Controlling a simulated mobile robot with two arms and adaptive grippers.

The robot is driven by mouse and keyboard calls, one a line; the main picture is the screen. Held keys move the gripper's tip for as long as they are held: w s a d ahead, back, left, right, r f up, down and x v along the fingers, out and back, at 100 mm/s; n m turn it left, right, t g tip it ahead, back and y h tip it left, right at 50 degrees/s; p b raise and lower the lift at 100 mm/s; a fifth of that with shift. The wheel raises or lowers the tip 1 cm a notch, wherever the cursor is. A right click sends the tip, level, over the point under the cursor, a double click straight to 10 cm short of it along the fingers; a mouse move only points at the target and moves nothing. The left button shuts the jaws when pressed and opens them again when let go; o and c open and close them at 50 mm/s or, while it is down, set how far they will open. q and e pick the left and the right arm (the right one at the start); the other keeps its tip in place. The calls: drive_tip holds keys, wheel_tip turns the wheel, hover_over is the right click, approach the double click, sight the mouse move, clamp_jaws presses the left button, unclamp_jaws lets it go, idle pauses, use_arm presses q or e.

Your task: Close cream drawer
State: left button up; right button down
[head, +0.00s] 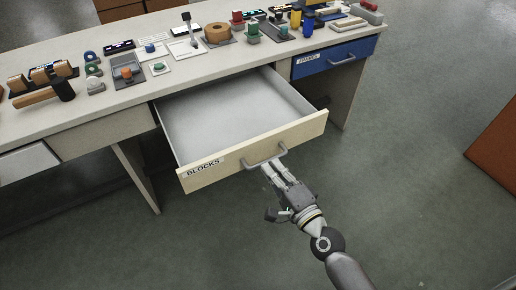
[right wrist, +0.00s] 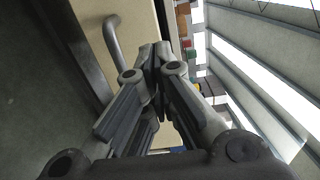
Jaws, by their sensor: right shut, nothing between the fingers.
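The cream drawer (head: 228,160) is pulled well out of the workbench in the head view, with a "BLOCKS" label on its front and an empty-looking inside. Its grey bar handle (head: 266,158) sits on the middle of the front. My right gripper (head: 271,171) is at the front just below the handle. Its fingers are shut with nothing between them. In the right wrist view the closed fingertips (right wrist: 156,52) are close to the cream front, beside the handle (right wrist: 113,42). I cannot tell whether they touch it. My left gripper is out of view.
The workbench top (head: 110,112) carries several tools and parts, including a mallet (head: 45,94). A blue drawer (head: 333,57) is shut to the right of the cream one. The floor before the bench is open. A brown object (head: 496,145) stands at the far right.

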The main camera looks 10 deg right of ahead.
sight(254, 143)
drive_tip(key=x, duration=0.6)
drive_tip(key=shift+w, duration=0.2)
drive_tip(key=shift+x, duration=0.85)
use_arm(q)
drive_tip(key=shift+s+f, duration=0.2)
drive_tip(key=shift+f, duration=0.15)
use_arm(e)
drive_tip(key=shift+f, duration=0.1)
